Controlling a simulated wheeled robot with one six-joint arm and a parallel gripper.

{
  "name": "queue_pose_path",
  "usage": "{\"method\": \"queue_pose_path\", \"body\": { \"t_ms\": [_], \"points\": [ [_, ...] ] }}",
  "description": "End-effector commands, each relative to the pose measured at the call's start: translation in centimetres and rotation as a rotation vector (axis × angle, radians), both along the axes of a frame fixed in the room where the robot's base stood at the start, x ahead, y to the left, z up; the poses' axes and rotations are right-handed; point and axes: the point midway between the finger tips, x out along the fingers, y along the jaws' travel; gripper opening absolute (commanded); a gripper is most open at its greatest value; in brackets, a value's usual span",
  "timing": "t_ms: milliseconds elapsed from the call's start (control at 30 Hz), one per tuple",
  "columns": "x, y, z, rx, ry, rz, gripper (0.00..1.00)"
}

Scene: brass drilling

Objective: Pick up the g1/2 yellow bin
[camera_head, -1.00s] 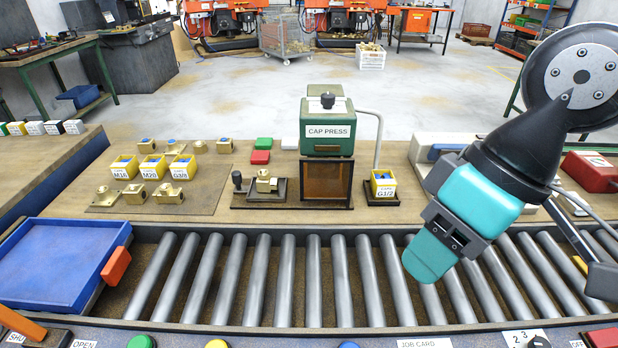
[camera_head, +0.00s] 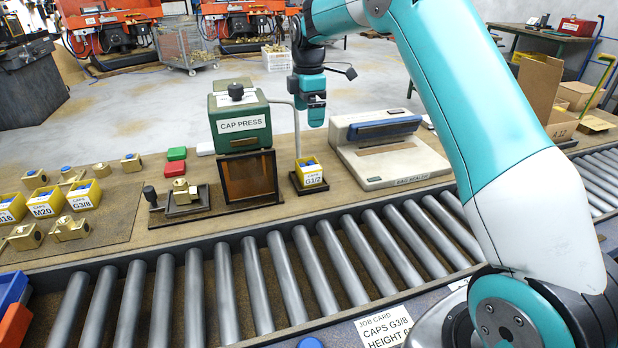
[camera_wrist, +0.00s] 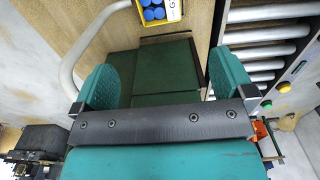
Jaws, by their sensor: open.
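The yellow G1/2 bin (camera_head: 309,173) stands upright on a small dark base beside the cap press, with blue caps inside. In the wrist view the bin (camera_wrist: 158,12) shows at the top edge, partly cut off, with its blue caps and part of its label. My gripper (camera_head: 315,112) is above and slightly behind the bin, apart from it. In the wrist view my gripper (camera_wrist: 160,85) has its two teal fingers wide apart, with nothing between them but the green press top lying below.
The green cap press (camera_head: 240,125) stands left of the bin, and a grey bag sealer (camera_head: 390,155) stands right. A bent grey pipe (camera_head: 297,125) rises just behind the bin. A roller conveyor (camera_head: 255,290) runs in front. Other yellow bins (camera_head: 84,195) stand at left.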

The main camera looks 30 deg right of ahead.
Motion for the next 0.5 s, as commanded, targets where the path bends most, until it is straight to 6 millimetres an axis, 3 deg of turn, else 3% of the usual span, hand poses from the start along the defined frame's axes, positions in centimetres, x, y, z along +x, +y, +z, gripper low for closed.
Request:
{"method": "queue_pose_path", "body": {
  "t_ms": [167, 500],
  "points": [
    [0.4, -0.7, -2.5, -0.003, 0.007, 0.019, 1.00],
    [0.3, -0.6, -10.0, -0.003, 0.006, 0.018, 1.00]
  ]
}}
